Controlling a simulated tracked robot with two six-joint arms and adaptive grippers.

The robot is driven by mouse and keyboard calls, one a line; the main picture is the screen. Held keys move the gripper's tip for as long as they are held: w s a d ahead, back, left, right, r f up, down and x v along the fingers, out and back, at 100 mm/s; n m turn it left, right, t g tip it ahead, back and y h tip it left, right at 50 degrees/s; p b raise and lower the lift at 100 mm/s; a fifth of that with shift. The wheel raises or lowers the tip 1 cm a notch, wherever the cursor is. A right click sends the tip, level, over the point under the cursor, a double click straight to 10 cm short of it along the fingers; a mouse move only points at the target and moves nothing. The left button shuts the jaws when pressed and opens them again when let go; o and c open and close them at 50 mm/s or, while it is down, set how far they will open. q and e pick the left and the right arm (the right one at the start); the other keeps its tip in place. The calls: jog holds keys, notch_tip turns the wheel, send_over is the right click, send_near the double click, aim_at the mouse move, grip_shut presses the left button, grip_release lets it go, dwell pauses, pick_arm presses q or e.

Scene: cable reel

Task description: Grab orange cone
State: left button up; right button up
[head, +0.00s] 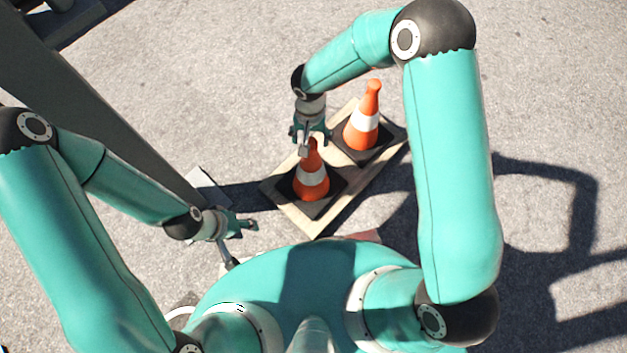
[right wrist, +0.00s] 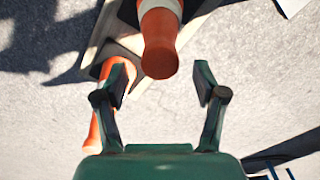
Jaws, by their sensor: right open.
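Two orange cones with white bands and dark square bases stand upright on a pale wooden board (head: 362,180). The nearer cone (head: 310,188) is lower left; the farther cone (head: 368,105) is upper right. My right gripper (head: 308,142) is at the top of the nearer cone and partly hides its tip. In the right wrist view that gripper (right wrist: 163,78) is open, with one cone's top (right wrist: 160,62) in line with the gap between its fingers. The other cone (right wrist: 97,125) is partly behind the left finger. My left gripper (head: 246,225) is left of the board, apart from the cones; its jaws are unclear.
A thick dark grey beam (head: 95,105) runs diagonally at the left, close to my left arm. A small pale flat piece (head: 207,187) lies beside it. The ground right of the board is open asphalt with shadows of my arms.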

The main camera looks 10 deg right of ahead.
jog(key=shift+f+b, duration=1.05)
jog(key=shift+f, duration=1.65)
jog(key=shift+c, duration=0.4)
grip_shut()
jog(key=shift+w+r, duration=0.1)
